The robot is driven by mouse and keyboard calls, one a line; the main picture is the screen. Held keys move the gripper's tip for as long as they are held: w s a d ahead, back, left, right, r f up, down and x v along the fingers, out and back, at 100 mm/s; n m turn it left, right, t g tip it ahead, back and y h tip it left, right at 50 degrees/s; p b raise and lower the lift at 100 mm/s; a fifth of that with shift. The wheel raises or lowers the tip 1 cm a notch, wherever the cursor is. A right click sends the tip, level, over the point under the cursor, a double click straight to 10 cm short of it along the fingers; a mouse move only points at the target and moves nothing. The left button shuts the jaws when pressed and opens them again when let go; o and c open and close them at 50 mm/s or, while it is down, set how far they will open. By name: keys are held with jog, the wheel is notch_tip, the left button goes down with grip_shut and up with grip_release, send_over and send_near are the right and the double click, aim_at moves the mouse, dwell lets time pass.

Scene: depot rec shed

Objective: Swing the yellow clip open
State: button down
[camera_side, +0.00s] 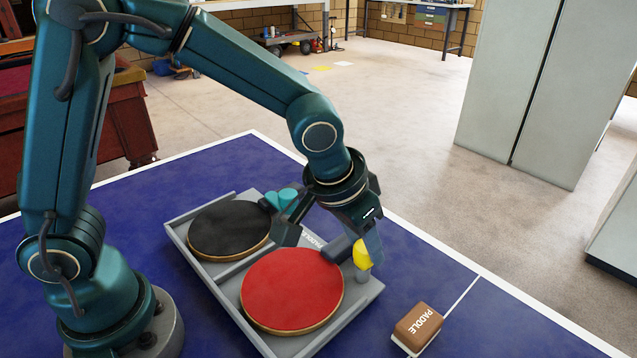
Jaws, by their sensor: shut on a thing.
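The yellow clip (362,256) is at the handle end of the red paddle (291,289), near the right side of the grey tray (223,296). It stands over a small grey post (362,277). My gripper (371,250) points down at the clip and is shut on it. Its fingers cover the clip's upper right part, so I cannot tell how far the clip is turned. The red paddle lies flat in the tray, its dark handle (338,248) beside the clip.
The table between tray and block is clear.

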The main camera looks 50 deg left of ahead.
jog(key=m, duration=0.2)
jog(key=m+h, duration=0.1)
jog(key=m, duration=0.1)
jog(key=shift+a+g+h, duration=0.2)
jog(key=shift+g+h, duration=0.1)
jog(key=shift+w+m+g+h, duration=0.1)
jog(key=shift+m+g+h, duration=0.3)
jog(key=shift+m, duration=1.5)
jog(key=shift+c, duration=2.1)
grip_release()
jog(key=shift+v, duration=2.6)
jog(key=shift+a, duration=0.1)
